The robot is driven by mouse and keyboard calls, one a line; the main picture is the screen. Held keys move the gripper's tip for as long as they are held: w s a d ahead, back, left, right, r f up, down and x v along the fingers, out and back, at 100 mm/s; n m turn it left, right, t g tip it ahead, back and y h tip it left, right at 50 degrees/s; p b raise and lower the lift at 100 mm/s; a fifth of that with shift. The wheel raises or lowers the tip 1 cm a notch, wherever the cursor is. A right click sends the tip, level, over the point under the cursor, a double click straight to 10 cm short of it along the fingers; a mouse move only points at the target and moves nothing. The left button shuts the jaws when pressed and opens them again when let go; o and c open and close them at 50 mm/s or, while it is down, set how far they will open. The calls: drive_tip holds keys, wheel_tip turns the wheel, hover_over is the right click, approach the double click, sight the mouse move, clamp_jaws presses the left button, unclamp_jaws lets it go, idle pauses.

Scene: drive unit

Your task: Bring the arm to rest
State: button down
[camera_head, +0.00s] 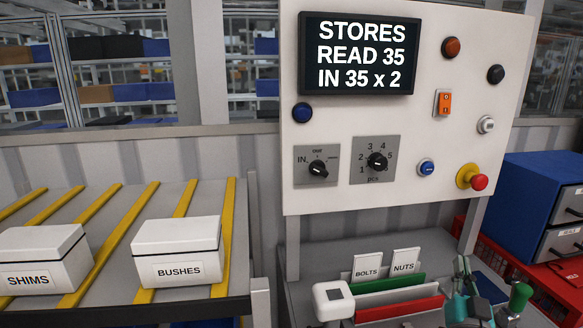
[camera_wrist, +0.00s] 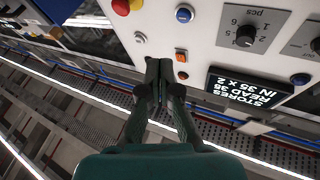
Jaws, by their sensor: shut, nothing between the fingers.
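My gripper (camera_wrist: 160,78) shows in the wrist view. Its two dark green fingers are together with nothing between them. They point towards the white control panel (camera_wrist: 215,30), which appears turned over in that view. The fingertips overlap the panel's lower part in the picture; I see no clear contact. The panel (camera_head: 400,130) carries a screen reading "STORES READ 35 IN 35 x 2".
Two white boxes, SHIMS (camera_head: 42,258) and BUSHES (camera_head: 178,252), stand on a yellow-striped rack at left. BOLTS (camera_head: 367,270) and NUTS (camera_head: 404,262) cards stand below the panel. A white device (camera_head: 332,300) is beside them. A blue drawer cabinet (camera_head: 530,195) stands at right.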

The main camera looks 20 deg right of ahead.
drive_tip(key=s+a+f+n+y, duration=0.3)
drive_tip(key=s+a+f+y, duration=0.1)
drive_tip(key=a+f, duration=0.6)
drive_tip(key=s+a+f+n+y, duration=0.2)
drive_tip(key=s+a+f+y, duration=0.2)
drive_tip(key=a+f, duration=0.6)
drive_tip(key=s+a+f+n+g+y, duration=0.1)
drive_tip(key=s+a+n+y, duration=0.1)
drive_tip(key=s+a, duration=0.5)
drive_tip(key=s+a+f+n+g+y, duration=0.1)
drive_tip(key=s+a, duration=0.6)
drive_tip(key=s, duration=0.8)
drive_tip(key=f+n+y, duration=0.1)
drive_tip(key=n+y, duration=0.1)
drive_tip(key=y, duration=0.1)
drive_tip(key=shift+y, duration=0.3)
drive_tip(key=shift+f, duration=0.1)
